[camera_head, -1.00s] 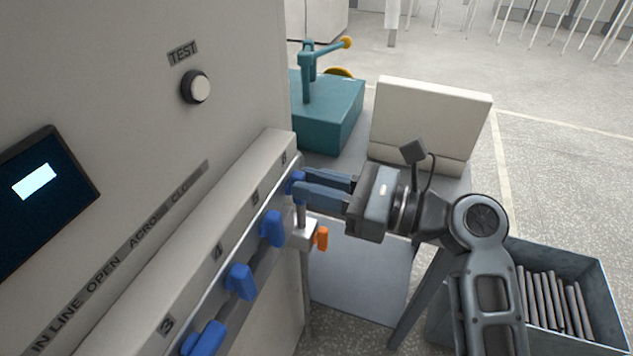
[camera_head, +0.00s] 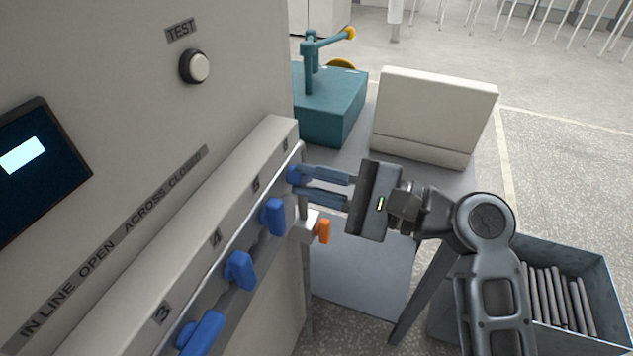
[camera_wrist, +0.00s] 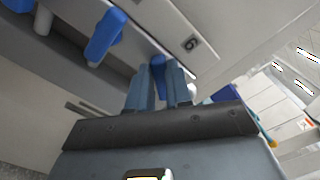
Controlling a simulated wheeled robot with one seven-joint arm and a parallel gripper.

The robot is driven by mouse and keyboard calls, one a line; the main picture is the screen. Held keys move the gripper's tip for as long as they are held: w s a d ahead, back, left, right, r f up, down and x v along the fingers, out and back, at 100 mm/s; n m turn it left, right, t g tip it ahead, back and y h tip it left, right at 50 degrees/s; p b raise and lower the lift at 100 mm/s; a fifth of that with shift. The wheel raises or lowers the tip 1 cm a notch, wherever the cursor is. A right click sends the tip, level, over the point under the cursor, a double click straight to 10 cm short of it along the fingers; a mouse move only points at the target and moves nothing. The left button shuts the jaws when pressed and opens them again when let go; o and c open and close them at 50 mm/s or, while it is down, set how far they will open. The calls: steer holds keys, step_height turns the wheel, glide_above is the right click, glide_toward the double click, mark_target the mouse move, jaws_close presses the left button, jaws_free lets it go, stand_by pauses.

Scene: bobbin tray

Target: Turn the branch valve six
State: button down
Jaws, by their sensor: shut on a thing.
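The branch valve six handle (camera_head: 293,174) is a blue lever at the far end of the row, below the label 6. It also shows in the wrist view (camera_wrist: 157,66), close to the label 6 (camera_wrist: 190,44). My gripper (camera_head: 303,183) reaches it from the right and is shut on it, with one finger on each side. In the wrist view, my gripper (camera_wrist: 158,80) hides the lower part of the handle. The blue handles of valve five (camera_head: 272,217), valve four (camera_head: 239,270) and valve three (camera_head: 203,333) stand nearer along the same panel.
An orange-handled fitting (camera_head: 323,231) sits just below my gripper. A teal machine (camera_head: 332,108) and a cream box (camera_head: 434,115) stand behind on a bench. A grey bin (camera_head: 590,262) with several rods is at right. A placard reads IN LINE OPEN, ACROSS CLOSED (camera_head: 115,240).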

steer(key=n+b, duration=0.1)
steer(key=n, duration=0.1)
steer(key=f+n+b, duration=0.1)
steer(key=n, duration=0.1)
steer(key=shift+s+b, duration=0.15)
steer(key=shift+b, duration=0.25)
steer(key=shift+n+b, duration=0.95)
steer(key=shift+n, duration=0.75)
steer(key=c, duration=1)
jaws_free()
steer(key=shift+c, duration=0.2)
steer(key=v, duration=0.7)
steer(key=shift+s+d+b, duration=0.15)
steer(key=shift+d+b, duration=0.15)
steer(key=shift+b, duration=0.15)
